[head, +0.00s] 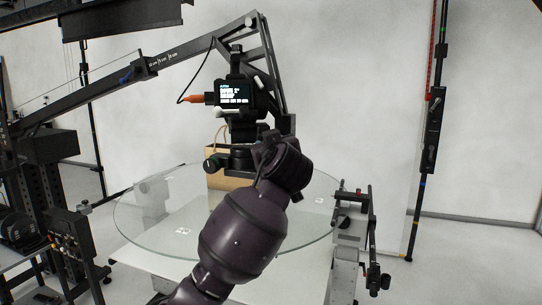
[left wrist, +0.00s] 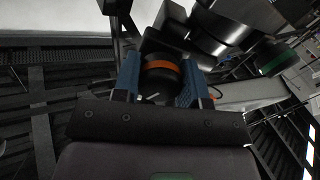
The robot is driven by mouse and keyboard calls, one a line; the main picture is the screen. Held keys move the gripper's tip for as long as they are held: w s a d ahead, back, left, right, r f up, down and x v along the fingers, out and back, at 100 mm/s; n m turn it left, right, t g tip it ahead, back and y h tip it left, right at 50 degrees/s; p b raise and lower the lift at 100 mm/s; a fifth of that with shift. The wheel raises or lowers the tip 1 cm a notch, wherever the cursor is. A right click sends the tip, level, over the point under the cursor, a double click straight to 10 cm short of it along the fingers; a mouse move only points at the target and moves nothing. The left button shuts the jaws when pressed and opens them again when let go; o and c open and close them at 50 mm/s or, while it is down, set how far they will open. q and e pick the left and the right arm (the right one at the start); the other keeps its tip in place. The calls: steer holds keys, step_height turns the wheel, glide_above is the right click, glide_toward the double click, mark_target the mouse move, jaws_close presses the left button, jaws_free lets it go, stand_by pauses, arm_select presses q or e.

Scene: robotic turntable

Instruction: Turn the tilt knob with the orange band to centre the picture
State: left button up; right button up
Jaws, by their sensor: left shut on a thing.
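The black tilt knob with the orange band (left wrist: 160,67) is in the left wrist view, between the two blue fingers of my left gripper (left wrist: 161,78). The fingers are shut on its sides. In the head view my left arm reaches up from the bottom to the camera head (head: 240,130), and its wrist hides the knob and fingers. My right gripper is not in view.
A green-banded knob (head: 212,163) is left of my wrist; a green band also shows in the left wrist view (left wrist: 273,62). Below is a round glass turntable (head: 150,215) with a tan box (head: 215,178). A crane arm (head: 180,55) spans above. An orange-tipped part (head: 196,99) sits left of the monitor.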

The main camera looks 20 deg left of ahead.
arm_select(q)
steer(key=n+b, duration=0.1)
steer(key=n, duration=0.3)
steer(key=shift+f, duration=0.1)
steer(key=shift+n+b, duration=0.3)
steer(key=shift+n, duration=0.1)
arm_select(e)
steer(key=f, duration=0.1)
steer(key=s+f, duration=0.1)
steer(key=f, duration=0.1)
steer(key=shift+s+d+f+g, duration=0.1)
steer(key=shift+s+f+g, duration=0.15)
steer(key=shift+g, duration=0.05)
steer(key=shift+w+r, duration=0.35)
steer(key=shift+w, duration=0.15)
